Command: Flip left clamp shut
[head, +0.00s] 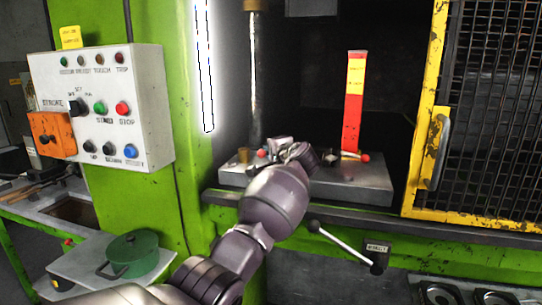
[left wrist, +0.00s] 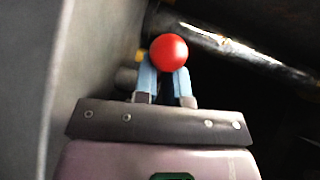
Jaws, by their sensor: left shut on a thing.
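The left clamp's red ball knob (head: 262,153) shows at the left part of the grey press bed plate (head: 350,185). My left gripper (head: 279,148) is at this knob, with its arm covering much of the clamp. In the left wrist view the red ball knob (left wrist: 169,52) sits at the tips of my left gripper's (left wrist: 167,75) pale blue fingers, which are shut on it. The rest of the left clamp is mostly hidden, so I cannot tell its angle. A second red knob (head: 365,157) is to the right on the plate. My right gripper is not in view.
A tall red post (head: 353,105) with a yellow label stands on the plate. A yellow mesh guard door (head: 480,110) is at the right. A control box (head: 100,105) hangs left. A lever (head: 340,243) sticks out below the bed. A green pot (head: 132,255) stands lower left.

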